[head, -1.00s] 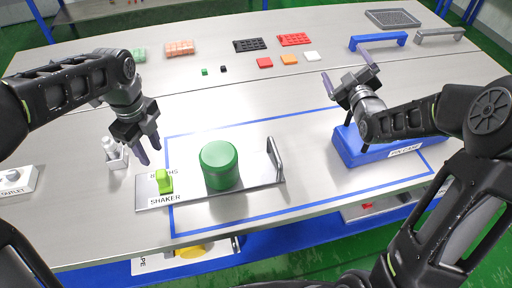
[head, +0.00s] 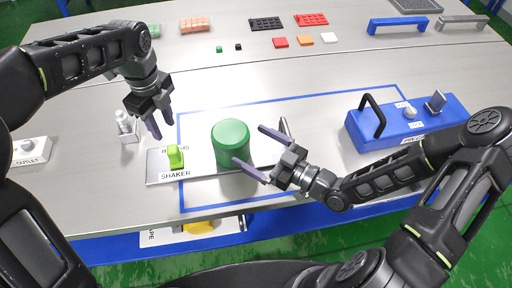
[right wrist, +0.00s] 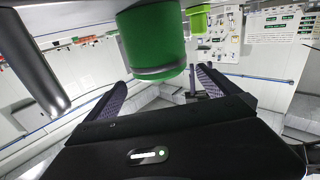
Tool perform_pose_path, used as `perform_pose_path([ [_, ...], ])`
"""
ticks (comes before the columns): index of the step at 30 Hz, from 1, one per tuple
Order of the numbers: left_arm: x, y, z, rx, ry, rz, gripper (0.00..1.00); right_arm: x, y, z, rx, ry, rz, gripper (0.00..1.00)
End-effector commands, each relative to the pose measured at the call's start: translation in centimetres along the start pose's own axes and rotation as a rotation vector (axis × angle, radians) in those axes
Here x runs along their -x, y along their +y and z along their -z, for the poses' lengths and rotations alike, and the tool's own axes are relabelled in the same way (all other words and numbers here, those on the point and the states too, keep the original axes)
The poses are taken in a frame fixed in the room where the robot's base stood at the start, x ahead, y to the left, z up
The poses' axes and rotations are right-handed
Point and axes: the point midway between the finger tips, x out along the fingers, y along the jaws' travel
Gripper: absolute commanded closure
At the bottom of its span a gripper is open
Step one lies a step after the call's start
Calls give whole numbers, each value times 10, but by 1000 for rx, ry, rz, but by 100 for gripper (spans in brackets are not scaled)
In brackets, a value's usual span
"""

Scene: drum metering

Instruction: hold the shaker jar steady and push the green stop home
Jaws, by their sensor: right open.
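The green shaker jar (head: 230,142) stands upright on the metal shaker plate (head: 205,178). It also shows at the top of the right wrist view (right wrist: 152,38). The bright green stop (head: 175,156) sits on the plate's left end, left of the jar. It shows in the right wrist view (right wrist: 198,20) too. My right gripper (head: 248,150) is open, its fingers pointing at the jar from the right. One finger lies in front of the jar and the other behind its right side; contact is unclear. My left gripper (head: 162,128) is above and behind the stop, pointing down, apparently empty.
A blue box (head: 395,125) with a black handle stands on the right. A small white bottle holder (head: 126,126) and the outlet box (head: 30,150) are on the left. Several coloured blocks and trays lie at the back. A metal handle rises from the plate's right end.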

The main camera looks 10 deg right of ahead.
Motion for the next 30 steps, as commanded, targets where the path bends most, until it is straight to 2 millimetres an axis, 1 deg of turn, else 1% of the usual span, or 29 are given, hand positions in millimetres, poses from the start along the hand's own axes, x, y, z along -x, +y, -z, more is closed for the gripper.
perform_pose_path([
  [3,0,0,0,0,0,0,64,3,0,-5,-39,-4,-19,0],
  [11,0,0,0,0,0,0,64,3,0,-6,-36,-4,-18,0],
  [16,0,0,0,0,0,0,64,-4,0,-5,-34,-4,-16,0],
  [20,0,0,0,0,0,0,64,-18,0,-5,-35,-2,-15,0],
  [27,0,0,0,0,0,0,64,-54,0,-5,-35,-3,-15,0],
  [30,0,0,0,0,0,0,64,-65,1,-6,-35,-3,-16,0],
])
